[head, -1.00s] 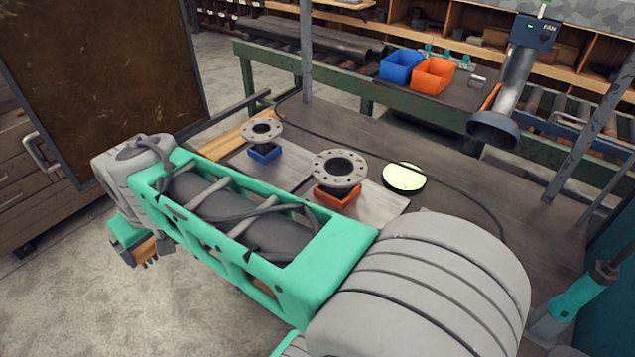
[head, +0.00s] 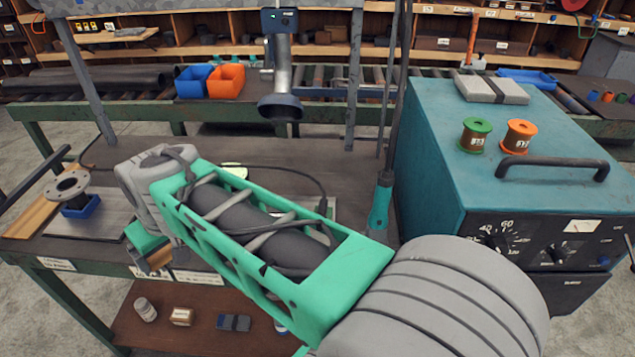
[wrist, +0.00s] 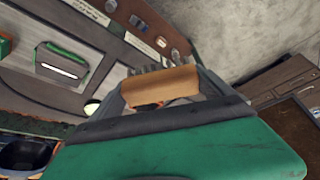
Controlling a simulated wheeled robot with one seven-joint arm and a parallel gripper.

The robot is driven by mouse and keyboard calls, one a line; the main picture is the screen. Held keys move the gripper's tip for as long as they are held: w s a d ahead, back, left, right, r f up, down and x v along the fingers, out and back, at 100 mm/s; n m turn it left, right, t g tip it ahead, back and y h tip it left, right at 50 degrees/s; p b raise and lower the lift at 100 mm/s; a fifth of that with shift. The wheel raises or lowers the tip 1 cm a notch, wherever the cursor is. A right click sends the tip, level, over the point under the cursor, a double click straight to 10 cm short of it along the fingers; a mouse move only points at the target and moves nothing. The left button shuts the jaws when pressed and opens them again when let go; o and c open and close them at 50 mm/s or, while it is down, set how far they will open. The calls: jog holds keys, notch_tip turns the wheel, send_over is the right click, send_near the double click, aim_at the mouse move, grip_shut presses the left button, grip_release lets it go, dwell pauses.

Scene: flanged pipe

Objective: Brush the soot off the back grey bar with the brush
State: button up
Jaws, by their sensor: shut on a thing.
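My gripper (wrist: 160,103) is shut on the brush, a wooden block (wrist: 165,84) with grey bristles, in the wrist view. In the head view my gripper hangs by the bench's front edge, and part of the brush's wood (head: 160,258) shows there. Two grey bars lie side by side on top of the teal machine at the right, a left one (head: 477,88) and a right one (head: 508,91). I cannot tell which bar the task calls the back one, and I cannot make out soot. The brush is well apart from both.
The teal machine (head: 430,150) carries a green spool (head: 475,135), an orange spool (head: 518,136) and a dark handle (head: 553,166). A grey flange (head: 67,186) stands in a blue holder on the bench. A fume hood (head: 280,107) hangs behind. My arm hides the bench's middle.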

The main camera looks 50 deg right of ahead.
jog(key=w+d+f+n+y+p, duration=0.1)
jog(key=w+d+n+p, duration=0.15)
jog(key=d, duration=0.95)
jog(key=w+d+n+y+p, duration=0.1)
jog(key=w+d+n, duration=0.15)
jog(key=d, duration=0.95)
jog(key=s+d+f+n+g, duration=0.1)
jog(key=s+d+f+n, duration=0.1)
jog(key=s+d, duration=0.45)
jog(key=shift+y, duration=0.4)
jog(key=f+b, duration=0.1)
jog(key=f, duration=0.1)
jog(key=w+f+b, duration=0.1)
jog(key=f+b, duration=0.1)
jog(key=w+d+f+b, duration=0.1)
jog(key=f+b, duration=0.1)
jog(key=shift+f, duration=0.15)
